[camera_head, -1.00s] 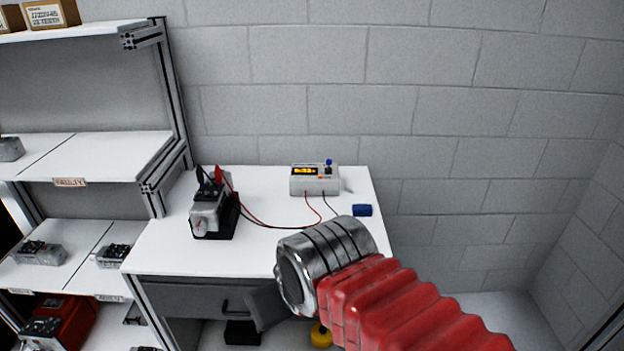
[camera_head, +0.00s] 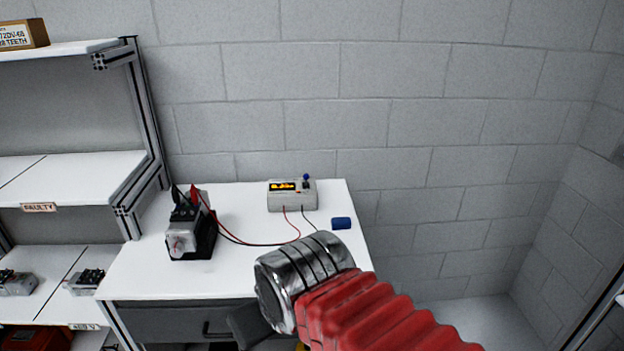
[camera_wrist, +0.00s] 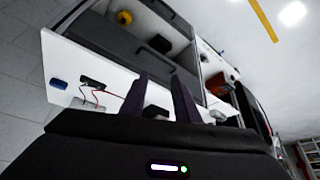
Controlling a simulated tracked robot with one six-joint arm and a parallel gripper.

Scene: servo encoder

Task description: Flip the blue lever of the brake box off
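The brake box (camera_head: 292,200) is a small light grey box with a lit orange display, standing at the back of the white table. Its blue lever (camera_head: 306,178) sticks up at the box's right top; I cannot tell its on or off position. In the wrist view, my gripper (camera_wrist: 163,85) shows two dark fingers apart with nothing between them. The box looks small and unclear near the wires (camera_wrist: 92,92) there, well away to the left of the fingers. In the head view my arm hides the gripper.
A grey motor unit (camera_head: 186,232) in a black holder stands on the table (camera_head: 150,275) at left, joined to the box by red and black wires. Shelves (camera_head: 75,180) stand at left, a block wall behind.

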